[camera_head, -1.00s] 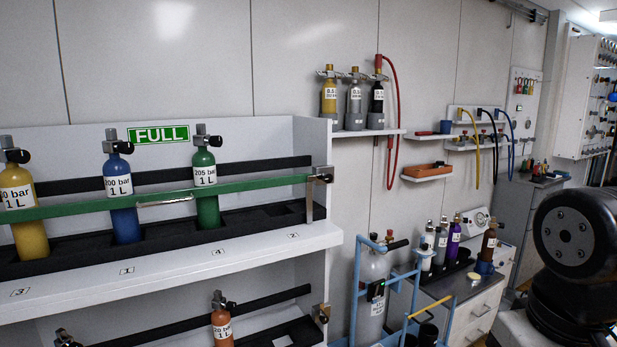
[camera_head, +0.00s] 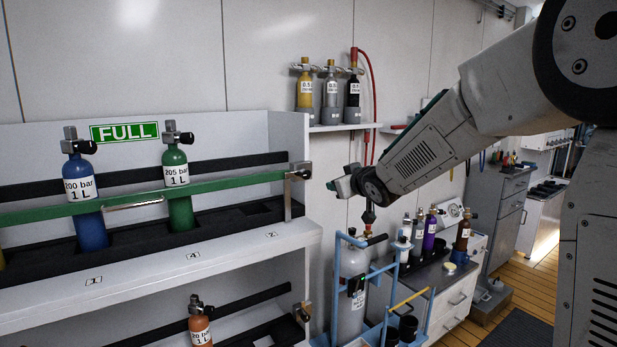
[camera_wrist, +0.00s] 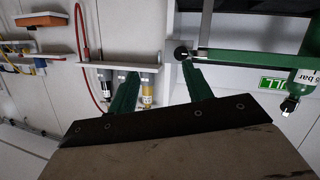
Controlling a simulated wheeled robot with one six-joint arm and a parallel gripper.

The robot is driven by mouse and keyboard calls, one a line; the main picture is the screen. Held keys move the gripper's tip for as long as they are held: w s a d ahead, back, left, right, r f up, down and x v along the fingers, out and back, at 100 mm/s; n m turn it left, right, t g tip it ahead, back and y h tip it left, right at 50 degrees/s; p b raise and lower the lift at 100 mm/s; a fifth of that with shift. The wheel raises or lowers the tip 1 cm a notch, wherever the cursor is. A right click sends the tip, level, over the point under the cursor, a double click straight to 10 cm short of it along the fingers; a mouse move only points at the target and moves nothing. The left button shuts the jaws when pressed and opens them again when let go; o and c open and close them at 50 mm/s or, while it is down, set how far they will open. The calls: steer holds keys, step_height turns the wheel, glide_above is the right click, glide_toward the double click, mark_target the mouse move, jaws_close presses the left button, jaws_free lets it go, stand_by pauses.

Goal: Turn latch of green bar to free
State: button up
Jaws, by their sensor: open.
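The green bar (camera_head: 240,181) runs across the front of the upper shelf, before a blue and a green bottle. It has a metal handle (camera_head: 135,204). Its latch (camera_head: 299,172) is a dark knob with a metal bracket at the bar's right end, on the shelf's side post. My gripper (camera_head: 334,186) is to the right of the latch, apart from it. In the wrist view, which is upside down, my open, empty gripper (camera_wrist: 158,72) has two green fingers. The latch knob (camera_wrist: 181,53) shows just beyond the right finger's tip, with the green bar (camera_wrist: 245,59) extending right.
A wall shelf (camera_head: 345,127) with small bottles is behind my arm. A blue trolley (camera_head: 340,270) with a grey cylinder stands below my gripper. A lower shelf (camera_head: 150,306) holds an orange bottle. The space between my gripper and the latch looks clear.

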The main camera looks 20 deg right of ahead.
mark_target(307, 175)
steer(key=w+a+n+y, duration=0.1)
steer(key=w+a, duration=0.1)
steer(key=w, duration=0.2)
steer(key=w+a+f+n+t+y, duration=0.1)
steer(key=w+y, duration=0.1)
steer(key=w, duration=0.3)
steer(key=w+a+n+t+y, duration=0.1)
steer(key=w+a+y, duration=0.1)
steer(key=w, duration=0.3)
steer(key=shift+w+a+f, duration=0.2)
steer(key=shift+a+f, duration=0.15)
steer(key=c, duration=1)
